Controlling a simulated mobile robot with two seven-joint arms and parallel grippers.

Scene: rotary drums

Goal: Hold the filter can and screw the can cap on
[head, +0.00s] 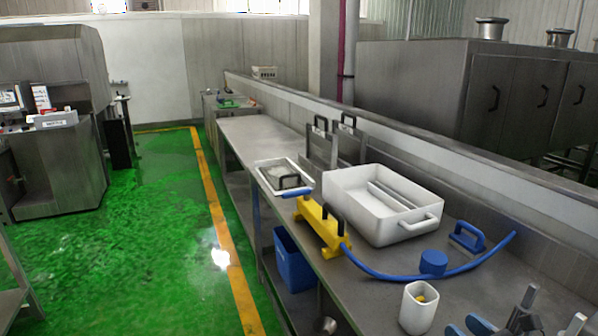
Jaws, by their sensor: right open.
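A short, round blue piece (433,262) that looks like the can cap stands on the steel bench, touching or just in front of a blue hose. A white open container (416,313) with something yellow inside stands nearer the bench's front; I cannot tell whether it is the filter can. My right gripper (553,308) is at the bottom right corner, open, with its grey fingers apart and no object seen between them. It is to the right of the white container and apart from it. Blue parts beside it are cut off by the frame edge. My left gripper is not in view.
A large white tray (430,223) stands behind on the bench (335,275). A yellow block with black handles (320,226), the curved blue hose (375,273) and a blue handled tool (467,237) lie around it. A blue bin (294,265) sits below. The green floor at left is clear.

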